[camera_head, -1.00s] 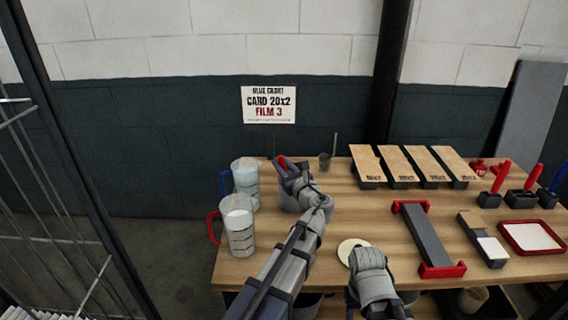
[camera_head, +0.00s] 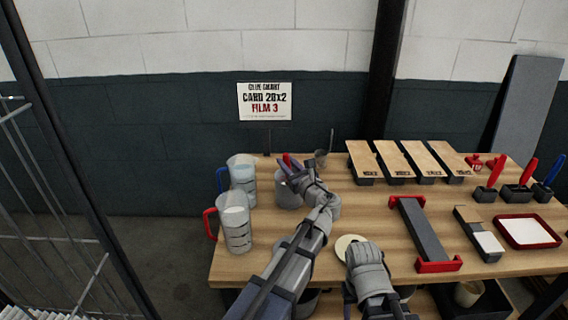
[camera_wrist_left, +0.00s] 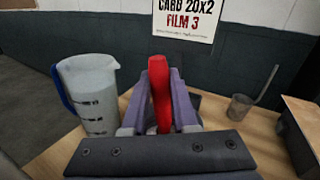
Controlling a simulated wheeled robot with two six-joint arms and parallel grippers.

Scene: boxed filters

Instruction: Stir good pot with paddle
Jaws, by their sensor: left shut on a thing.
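My left gripper (camera_head: 292,168) is shut on the red handle of the paddle, over a grey pot (camera_head: 287,196) at the back left of the table. The red paddle handle (camera_wrist_left: 160,95) stands upright between its two fingers in the left wrist view. The paddle's lower end is hidden, so I cannot tell how deep it sits in the pot. My right gripper (camera_head: 364,252) is low at the front of the table, beside a pale round disc (camera_head: 347,246); its fingertips do not show clearly.
A blue-handled jug (camera_head: 243,178) and a red-handled jug (camera_head: 235,222) stand left of the pot. A small cup with a thin rod (camera_head: 321,158) is behind right. Wood-topped blocks (camera_head: 394,160), a red-ended grey bar (camera_head: 422,228) and a red tray (camera_head: 527,232) fill the right side.

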